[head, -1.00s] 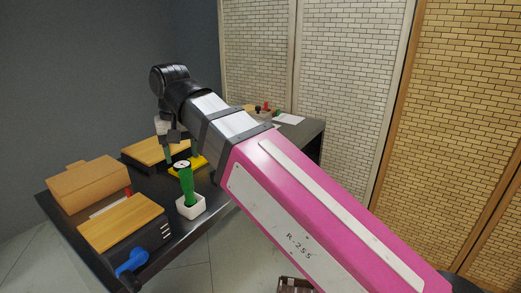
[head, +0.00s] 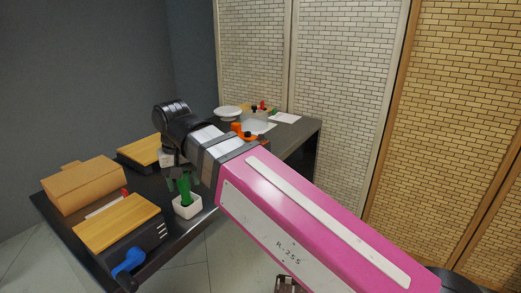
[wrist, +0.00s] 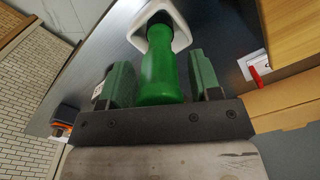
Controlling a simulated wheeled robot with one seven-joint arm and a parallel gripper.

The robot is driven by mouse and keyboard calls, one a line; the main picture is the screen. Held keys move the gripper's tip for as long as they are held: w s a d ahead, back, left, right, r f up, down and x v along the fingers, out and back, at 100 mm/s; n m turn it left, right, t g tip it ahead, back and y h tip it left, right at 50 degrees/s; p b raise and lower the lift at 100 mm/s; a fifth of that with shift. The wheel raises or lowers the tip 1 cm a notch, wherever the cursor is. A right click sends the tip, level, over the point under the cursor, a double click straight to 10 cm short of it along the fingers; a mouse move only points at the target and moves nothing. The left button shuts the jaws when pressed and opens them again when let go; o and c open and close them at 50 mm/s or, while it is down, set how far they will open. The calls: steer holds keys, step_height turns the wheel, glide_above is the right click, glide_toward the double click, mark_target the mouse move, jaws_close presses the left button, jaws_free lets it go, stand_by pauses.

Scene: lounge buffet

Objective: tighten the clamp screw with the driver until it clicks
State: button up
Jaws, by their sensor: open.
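The green driver handle (head: 184,184) stands upright in a small white holder (head: 187,208) near the table's front edge. In the wrist view the green handle (wrist: 163,72) lies between the two fingers of my gripper (wrist: 163,80), with a gap on each side. The white holder (wrist: 181,28) shows at its far end. My gripper is open around the handle and not closed on it. An orange and black object (head: 242,130), possibly the clamp, sits farther back behind my arm. Its screw cannot be made out.
A box with a wooden top and blue handle (head: 128,262) stands left of the holder. A cardboard-coloured box (head: 84,185) and another wooden-topped box (head: 140,151) are behind. A red-handled item (wrist: 255,75) lies on white paper. A white plate (head: 228,112) is at the back.

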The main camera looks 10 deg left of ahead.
steer(key=shift+c, duration=0.3)
steer(key=c, duration=0.9)
steer(key=shift+r, duration=0.1)
steer(key=shift+r, duration=0.1)
steer(key=shift+r, duration=2.35)
